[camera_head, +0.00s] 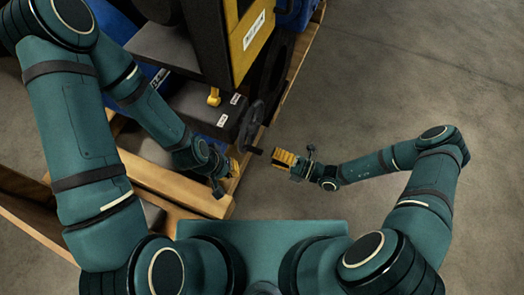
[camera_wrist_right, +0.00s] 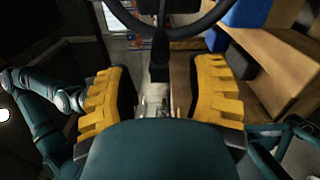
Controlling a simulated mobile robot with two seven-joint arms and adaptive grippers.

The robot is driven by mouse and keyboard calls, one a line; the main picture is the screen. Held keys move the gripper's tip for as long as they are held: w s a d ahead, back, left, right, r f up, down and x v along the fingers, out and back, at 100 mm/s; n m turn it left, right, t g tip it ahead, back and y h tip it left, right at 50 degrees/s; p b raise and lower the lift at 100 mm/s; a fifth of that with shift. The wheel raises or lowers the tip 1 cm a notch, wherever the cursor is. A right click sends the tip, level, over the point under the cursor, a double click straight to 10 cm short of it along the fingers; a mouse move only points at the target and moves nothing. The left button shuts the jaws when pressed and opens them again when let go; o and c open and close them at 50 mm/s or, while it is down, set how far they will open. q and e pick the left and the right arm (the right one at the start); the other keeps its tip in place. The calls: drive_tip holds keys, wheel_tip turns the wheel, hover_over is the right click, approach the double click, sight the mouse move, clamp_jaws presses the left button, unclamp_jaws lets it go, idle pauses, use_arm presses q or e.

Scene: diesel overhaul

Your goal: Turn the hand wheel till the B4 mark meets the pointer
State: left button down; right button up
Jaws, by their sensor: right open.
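The dark hand wheel (camera_head: 261,119) stands on the side of the engine, seen nearly edge-on in the head view. Its handle (camera_head: 254,150) sticks out toward me. In the right wrist view the wheel rim (camera_wrist_right: 192,30) arcs across the top, with the dark handle (camera_wrist_right: 159,62) below it. My right gripper (camera_head: 279,159) is open beside the handle, in the head view just right of it. In the wrist view its yellow fingers (camera_wrist_right: 162,95) stand either side of the handle's line, apart from it. My left gripper (camera_head: 235,167) is left of the handle; its jaws are unclear. No B4 mark or pointer is readable.
The engine block with a yellow panel (camera_head: 252,38) and grey ledges (camera_head: 196,106) fills the upper left. A small yellow fitting (camera_head: 214,97) stands on a ledge. Wooden pallet beams (camera_head: 175,182) run beneath. The concrete floor (camera_head: 420,70) at right is clear.

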drive_tip(key=v, duration=0.3)
drive_tip(key=shift+s+d, duration=0.1)
drive_tip(key=shift+d, duration=0.25)
drive_tip(key=s+a+n+g+h, duration=0.1)
drive_tip(key=s+n+g+h, duration=0.5)
drive_tip(key=s+n+g, duration=0.9)
drive_tip(key=w+d+r+n+t+h, duration=0.1)
drive_tip(key=w+r+n+t+h, duration=0.2)
drive_tip(key=n, duration=0.8)
drive_tip(key=w+d+r+n+t+h, duration=0.1)
drive_tip(key=w+r+n+t+h, duration=0.2)
drive_tip(key=n, duration=0.8)
drive_tip(key=w+r+t, duration=0.1)
drive_tip(key=w+t, duration=0.1)
drive_tip(key=t, duration=0.1)
drive_tip(key=shift+d+r+n+t+h, duration=0.25)
drive_tip(key=shift+d+n+t+h, duration=0.05)
drive_tip(key=shift+d, duration=0.05)
